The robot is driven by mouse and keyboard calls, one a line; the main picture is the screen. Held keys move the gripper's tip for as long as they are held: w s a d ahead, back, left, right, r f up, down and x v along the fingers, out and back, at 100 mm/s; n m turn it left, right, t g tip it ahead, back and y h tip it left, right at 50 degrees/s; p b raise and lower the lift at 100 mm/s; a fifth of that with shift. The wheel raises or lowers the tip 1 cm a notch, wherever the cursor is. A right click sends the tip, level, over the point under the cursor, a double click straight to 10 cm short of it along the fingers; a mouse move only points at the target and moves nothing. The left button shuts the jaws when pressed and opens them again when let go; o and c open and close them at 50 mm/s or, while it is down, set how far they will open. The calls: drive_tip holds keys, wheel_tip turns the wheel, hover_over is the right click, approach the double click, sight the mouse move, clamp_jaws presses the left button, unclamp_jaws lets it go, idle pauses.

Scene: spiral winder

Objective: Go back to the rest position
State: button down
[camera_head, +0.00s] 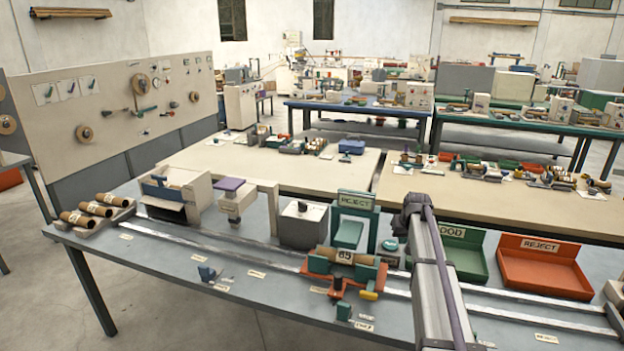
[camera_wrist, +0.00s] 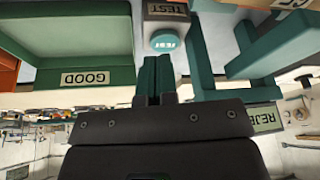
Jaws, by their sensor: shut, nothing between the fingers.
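My gripper (camera_wrist: 157,62) shows in the wrist view with its two green fingers together and nothing between them. Its tips point at a round pale-teal TEST button (camera_wrist: 165,42) on a grey block. I cannot tell whether they touch it. In the camera_head view my arm rises from the bottom edge and reaches over the bench (camera_head: 220,262), right of the green REJECT frame (camera_head: 373,225). The fingers are hidden or too small to make out there.
A green GOOD tray (camera_head: 470,262) and an orange REJECT tray (camera_head: 545,270) stand right of my arm. A red-and-green fixture holding a brown roll marked 65 (camera_head: 344,257) stands left of it. Several brown rolls (camera_head: 95,208) lie on a rack at the left. The bench's front left is mostly clear.

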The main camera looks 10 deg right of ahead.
drive_tip(key=s+a+g, duration=0.1)
drive_tip(key=s+a, duration=0.7)
drive_tip(key=s, duration=0.4)
drive_tip(key=s+a+n+g, duration=0.1)
drive_tip(key=s+a, duration=0.7)
drive_tip(key=s, duration=0.3)
drive_tip(key=s+a+f+g, duration=0.1)
drive_tip(key=s+a+g, duration=0.1)
drive_tip(key=s+a, duration=0.7)
drive_tip(key=s, duration=0.3)
drive_tip(key=shift+s+n, duration=0.35)
drive_tip(key=shift+n, duration=0.05)
